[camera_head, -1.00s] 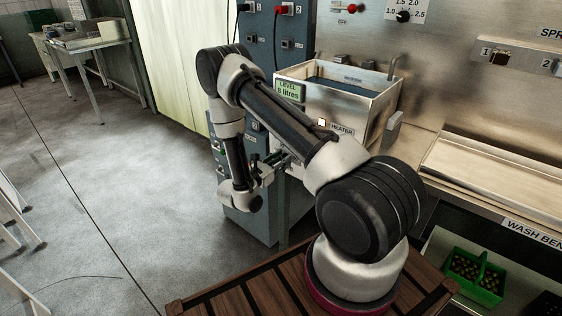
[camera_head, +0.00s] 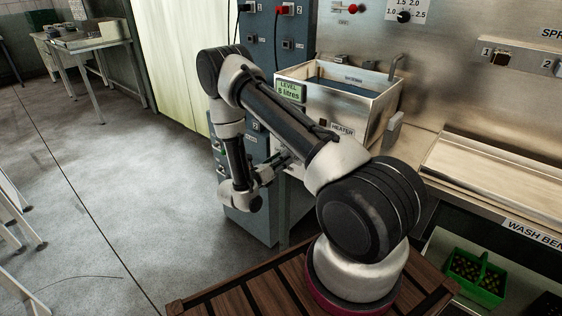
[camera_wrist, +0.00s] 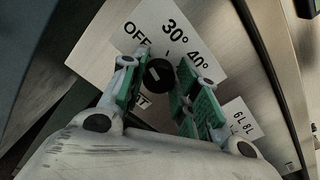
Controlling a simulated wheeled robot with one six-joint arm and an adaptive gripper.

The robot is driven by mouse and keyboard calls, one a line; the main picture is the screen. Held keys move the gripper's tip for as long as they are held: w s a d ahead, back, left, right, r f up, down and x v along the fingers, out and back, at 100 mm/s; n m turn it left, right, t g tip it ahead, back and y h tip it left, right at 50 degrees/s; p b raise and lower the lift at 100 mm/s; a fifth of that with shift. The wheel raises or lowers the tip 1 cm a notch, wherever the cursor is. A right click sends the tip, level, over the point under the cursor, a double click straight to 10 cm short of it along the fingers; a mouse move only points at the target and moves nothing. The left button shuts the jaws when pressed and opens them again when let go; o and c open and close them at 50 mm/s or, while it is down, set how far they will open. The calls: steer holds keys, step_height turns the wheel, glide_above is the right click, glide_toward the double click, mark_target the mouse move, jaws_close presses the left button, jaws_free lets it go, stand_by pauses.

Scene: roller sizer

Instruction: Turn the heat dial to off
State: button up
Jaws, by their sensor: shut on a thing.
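The heat dial (camera_wrist: 158,74) is a round black knob with a short white mark, on a pale plate (camera_wrist: 185,22) printed OFF, 30° and 40°. The mark lies on the dial's OFF side, but I cannot tell exactly where it points. My gripper (camera_wrist: 155,88) has its green-padded fingers on both sides of the dial and is shut on it. In the head view my gripper (camera_head: 275,166) is at the front of the steel tank (camera_head: 372,112), and the dial is hidden there. The small lamp beside the HEATER label (camera_head: 342,131) looks dark.
A green LEVEL display (camera_head: 289,91) is on the tank's front. A blue-grey cabinet (camera_head: 250,225) stands below and left of my gripper. The wash bench (camera_head: 490,185) is at the right, with a green crate (camera_head: 475,278) under it. Open floor lies left.

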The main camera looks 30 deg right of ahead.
stand_by(0.4)
steer(key=o, duration=1)
steer(key=v, duration=1.2)
